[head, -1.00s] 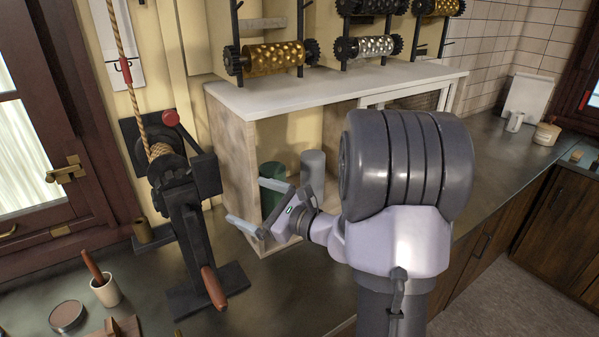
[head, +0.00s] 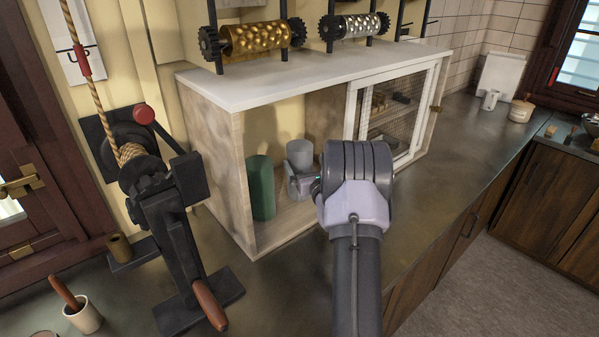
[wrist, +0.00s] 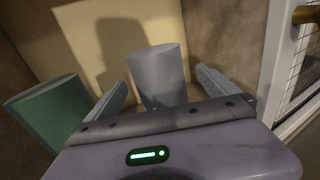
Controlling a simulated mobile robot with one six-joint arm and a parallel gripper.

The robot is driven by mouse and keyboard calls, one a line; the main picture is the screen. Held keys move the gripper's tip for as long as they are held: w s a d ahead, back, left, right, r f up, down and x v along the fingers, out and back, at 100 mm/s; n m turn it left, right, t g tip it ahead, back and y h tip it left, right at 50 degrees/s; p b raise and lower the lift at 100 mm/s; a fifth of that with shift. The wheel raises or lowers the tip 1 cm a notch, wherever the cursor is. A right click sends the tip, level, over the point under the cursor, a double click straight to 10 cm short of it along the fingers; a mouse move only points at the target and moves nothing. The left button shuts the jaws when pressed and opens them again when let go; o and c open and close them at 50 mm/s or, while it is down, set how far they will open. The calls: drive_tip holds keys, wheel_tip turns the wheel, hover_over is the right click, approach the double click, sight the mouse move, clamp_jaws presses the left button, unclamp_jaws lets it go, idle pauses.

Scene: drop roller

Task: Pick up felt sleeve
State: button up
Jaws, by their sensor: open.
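Two upright cylinders stand inside the open left bay of the cabinet: a green cylinder (head: 261,188) and a plain grey cylinder (head: 299,152). I cannot tell from looks which one is the felt sleeve. In the wrist view, the grey cylinder (wrist: 157,72) stands between the open fingers of my gripper (wrist: 162,84), with its lower part hidden behind the gripper body. The green cylinder (wrist: 48,112) is outside the left finger. In the head view, my gripper (head: 298,182) is in the bay at the grey cylinder, partly hidden by my wrist.
The cabinet (head: 290,68) has a white top over the bay and a mesh door (head: 402,112) to its right. Patterned rollers (head: 258,40) stand on top. A black crank device (head: 170,210) is left of the cabinet.

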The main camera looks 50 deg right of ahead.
drive_tip(key=b+x, duration=0.1)
drive_tip(key=x, duration=0.4)
drive_tip(key=shift+w+f+b, duration=0.1)
drive_tip(key=shift+w+b, duration=0.15)
drive_tip(key=shift+b, duration=0.1)
drive_tip(key=c, duration=2)
drive_tip(key=shift+c, duration=0.2)
